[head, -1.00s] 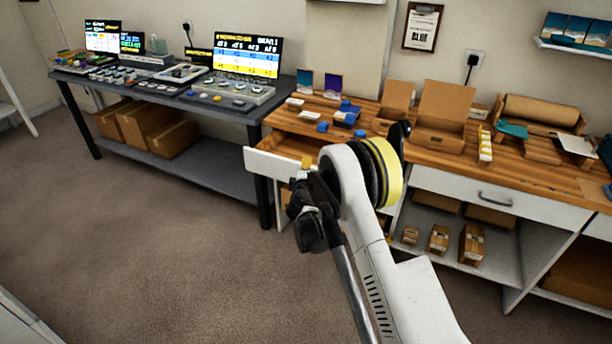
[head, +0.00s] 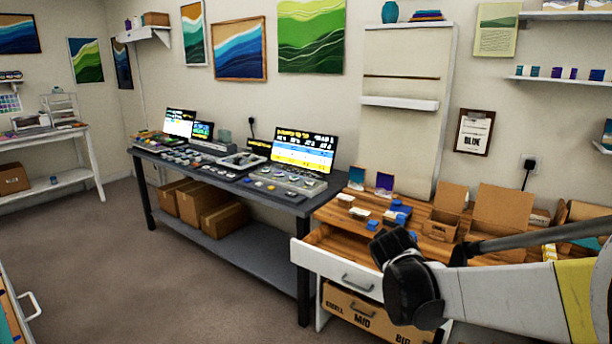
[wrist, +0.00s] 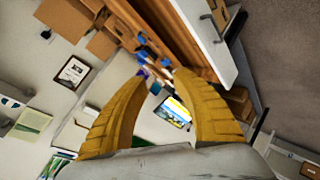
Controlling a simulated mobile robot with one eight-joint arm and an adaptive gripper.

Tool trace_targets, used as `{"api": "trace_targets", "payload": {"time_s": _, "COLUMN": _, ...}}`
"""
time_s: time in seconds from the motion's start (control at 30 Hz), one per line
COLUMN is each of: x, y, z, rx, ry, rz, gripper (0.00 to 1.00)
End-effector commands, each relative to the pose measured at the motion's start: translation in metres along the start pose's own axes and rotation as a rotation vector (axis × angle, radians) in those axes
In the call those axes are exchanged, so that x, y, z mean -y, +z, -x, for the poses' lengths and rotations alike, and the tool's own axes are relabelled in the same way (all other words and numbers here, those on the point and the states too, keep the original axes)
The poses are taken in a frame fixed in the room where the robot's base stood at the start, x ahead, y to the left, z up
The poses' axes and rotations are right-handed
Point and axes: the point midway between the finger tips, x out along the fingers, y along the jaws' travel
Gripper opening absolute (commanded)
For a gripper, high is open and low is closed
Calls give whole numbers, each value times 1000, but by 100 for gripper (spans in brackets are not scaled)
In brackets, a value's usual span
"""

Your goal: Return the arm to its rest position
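My gripper (wrist: 157,95) shows in the wrist view as two yellow fingers, spread apart with nothing between them. Through the gap the wooden bench with small blue items shows some way off. In the head view, white and black links of my arm reach in from the lower right, in front of the wooden bench. My gripper's fingers are not visible in the head view.
The wooden bench (head: 330,214) has an open drawer (head: 337,263) and holds cardboard boxes (head: 501,212). A dark table (head: 232,181) with monitors (head: 304,152) stands left of it. A clipboard (head: 474,133) hangs on the wall. Carpet at left (head: 110,255) is clear.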

Motion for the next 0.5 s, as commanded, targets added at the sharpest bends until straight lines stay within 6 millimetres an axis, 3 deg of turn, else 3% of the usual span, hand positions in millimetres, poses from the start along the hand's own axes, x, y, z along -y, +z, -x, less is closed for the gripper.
{"api": "trace_targets", "payload": {"time_s": 0.03, "x": -3, "y": 12, "z": 26, "rx": 20, "ry": -25, "rz": -48, "gripper": 32}}
{"api": "trace_targets", "payload": {"time_s": 0.23, "x": 8, "y": 64, "z": 119, "rx": 102, "ry": -144, "rz": -262, "gripper": 32}}
{"api": "trace_targets", "payload": {"time_s": 0.4, "x": 39, "y": 115, "z": 189, "rx": 172, "ry": -248, "rz": -434, "gripper": 32}}
{"api": "trace_targets", "payload": {"time_s": 0.5, "x": 62, "y": 141, "z": 222, "rx": 208, "ry": -305, "rz": -519, "gripper": 32}}
